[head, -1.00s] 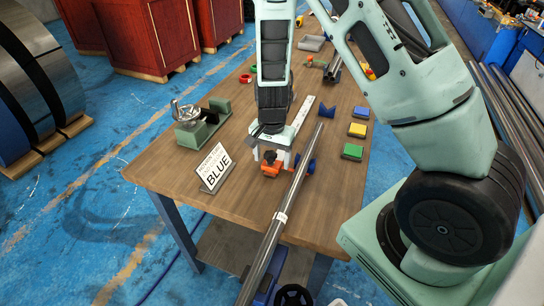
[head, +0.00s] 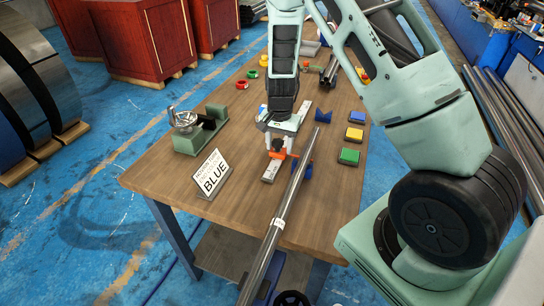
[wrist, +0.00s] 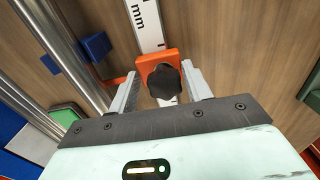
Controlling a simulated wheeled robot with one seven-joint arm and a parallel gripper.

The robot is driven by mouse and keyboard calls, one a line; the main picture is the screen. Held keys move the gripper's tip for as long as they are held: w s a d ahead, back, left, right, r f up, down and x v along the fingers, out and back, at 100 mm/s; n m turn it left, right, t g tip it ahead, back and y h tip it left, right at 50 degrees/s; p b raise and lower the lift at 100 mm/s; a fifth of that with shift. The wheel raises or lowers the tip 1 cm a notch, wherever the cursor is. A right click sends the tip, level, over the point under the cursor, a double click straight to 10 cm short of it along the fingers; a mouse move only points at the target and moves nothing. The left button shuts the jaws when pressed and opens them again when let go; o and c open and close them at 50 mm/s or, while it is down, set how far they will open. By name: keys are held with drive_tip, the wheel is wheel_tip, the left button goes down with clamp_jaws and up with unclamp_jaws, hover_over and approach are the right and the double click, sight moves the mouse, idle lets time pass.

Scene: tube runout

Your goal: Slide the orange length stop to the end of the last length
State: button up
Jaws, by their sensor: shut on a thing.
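The orange length stop (head: 277,154) sits on the white scale (head: 270,174), a little beyond its near end. In the wrist view the stop (wrist: 158,58) has a black knob (wrist: 165,82) on top, and the scale (wrist: 146,25) with "mm" print runs away beyond it. My gripper (wrist: 158,84) is shut on the stop, one finger on each side of the knob. In the head view my gripper (head: 280,143) points down over the scale and hides part of it. A long steel tube (head: 292,195) with a white band lies just right of the scale.
A sign reading "BLUE" (head: 212,174) stands left of the scale. A green device with a metal handwheel (head: 188,130) is further left. Blue, yellow and green (head: 348,157) blocks lie to the right. Blue supports (head: 323,117) stand near the tube. Bare wood (head: 240,200) lies in front.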

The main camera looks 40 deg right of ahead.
drive_tip(key=w+d, duration=0.2)
drive_tip(key=d, duration=0.1)
drive_tip(key=w+d, duration=0.2)
drive_tip(key=d, duration=0.1)
drive_tip(key=w+d, duration=0.2)
drive_tip(key=d, duration=0.1)
drive_tip(key=shift+w+d+b, duration=0.25)
drive_tip(key=shift+d+b, duration=0.1)
drive_tip(key=shift+d, duration=0.05)
drive_tip(key=o, duration=1.4)
drive_tip(key=shift+r, duration=0.15)
wheel_tip(320, 180, up, 17)
drive_tip(key=shift+r+b, duration=0.1)
drive_tip(key=shift+b, duration=0.85)
